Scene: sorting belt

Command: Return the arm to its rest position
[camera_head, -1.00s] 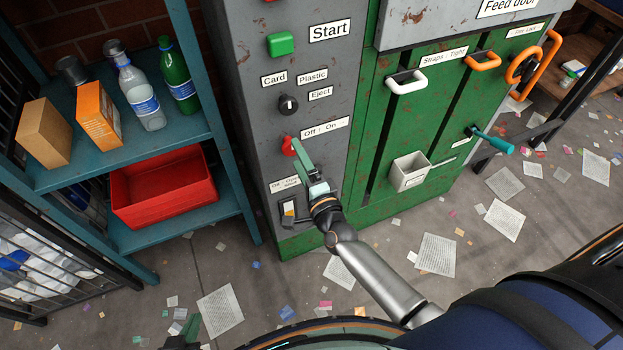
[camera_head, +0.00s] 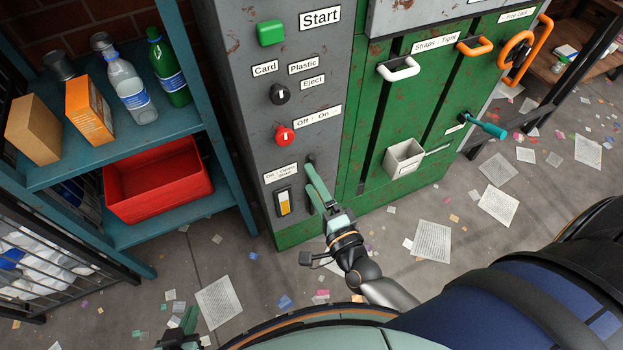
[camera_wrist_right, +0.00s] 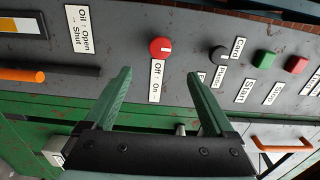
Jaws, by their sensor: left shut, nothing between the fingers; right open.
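My right gripper (camera_head: 311,182) is open and empty in front of the grey panel (camera_head: 245,120). It is below and right of the red Off/On knob (camera_head: 284,135) and apart from it. In the right wrist view its two green fingers (camera_wrist_right: 159,76) stand wide apart, with the red knob (camera_wrist_right: 161,47) beyond them. My left gripper (camera_head: 184,328) is low at the bottom edge, shut and empty, and partly cut off. The oil switch (camera_head: 284,203) with its white and yellow face is left of the right gripper.
The green door section (camera_head: 370,190) carries a white bin (camera_head: 403,158), a white handle (camera_head: 399,69) and a teal lever (camera_head: 487,128). A blue shelf (camera_head: 165,132) at left holds bottles, boxes and a red crate (camera_head: 160,205). Papers litter the open floor.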

